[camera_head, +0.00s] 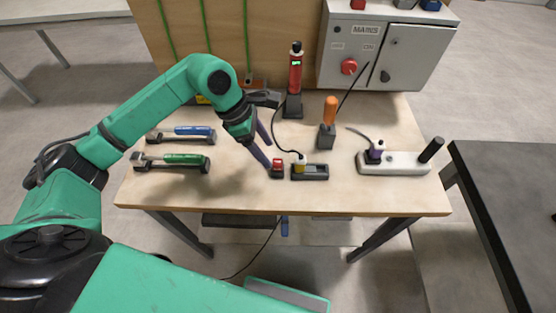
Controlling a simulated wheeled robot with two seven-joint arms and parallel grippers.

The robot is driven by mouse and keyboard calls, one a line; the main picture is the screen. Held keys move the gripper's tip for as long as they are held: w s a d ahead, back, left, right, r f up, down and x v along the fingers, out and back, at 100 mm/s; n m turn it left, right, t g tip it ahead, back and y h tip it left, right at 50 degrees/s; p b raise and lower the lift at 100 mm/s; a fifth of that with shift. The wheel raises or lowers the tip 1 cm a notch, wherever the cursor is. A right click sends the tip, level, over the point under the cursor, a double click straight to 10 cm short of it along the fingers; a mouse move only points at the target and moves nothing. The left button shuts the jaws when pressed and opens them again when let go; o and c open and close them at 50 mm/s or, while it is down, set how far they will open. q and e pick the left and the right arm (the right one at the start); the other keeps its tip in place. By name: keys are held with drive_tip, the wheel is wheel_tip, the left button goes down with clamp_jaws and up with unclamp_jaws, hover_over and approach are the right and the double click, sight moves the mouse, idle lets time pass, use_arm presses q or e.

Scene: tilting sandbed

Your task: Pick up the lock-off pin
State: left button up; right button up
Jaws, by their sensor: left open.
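A small red-topped piece (278,163) stands in a dark block (277,174) near the table's front middle; it may be the lock-off pin, but I cannot tell for sure. My left gripper (268,155) reaches down from the upper left, its dark purple fingers apart, with nothing seen between them. Its nearer fingertip is just left of the red piece; I cannot tell whether they touch. An orange-handled tool (330,108) stands upright in a grey block farther right. My right gripper is not in view.
A dark socket block (315,173) with a corded yellow-white plug (300,163) is right beside the red piece. A white power strip (405,168), a red-and-black upright tool (295,75), a grey mains box (400,45) and blue (190,131) and green (185,158) handled tools surround the table's middle.

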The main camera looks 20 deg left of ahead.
sight(276, 161)
use_arm(q)
drive_tip(key=p+x, duration=0.2)
drive_tip(key=x, duration=0.3)
drive_tip(key=shift+w+d+f+p, duration=0.15)
drive_tip(key=shift+f+p, duration=0.05)
drive_tip(key=shift+p, duration=0.1)
drive_tip(key=shift+w+d+f, duration=0.1)
drive_tip(key=shift+f, duration=0.35)
clamp_jaws()
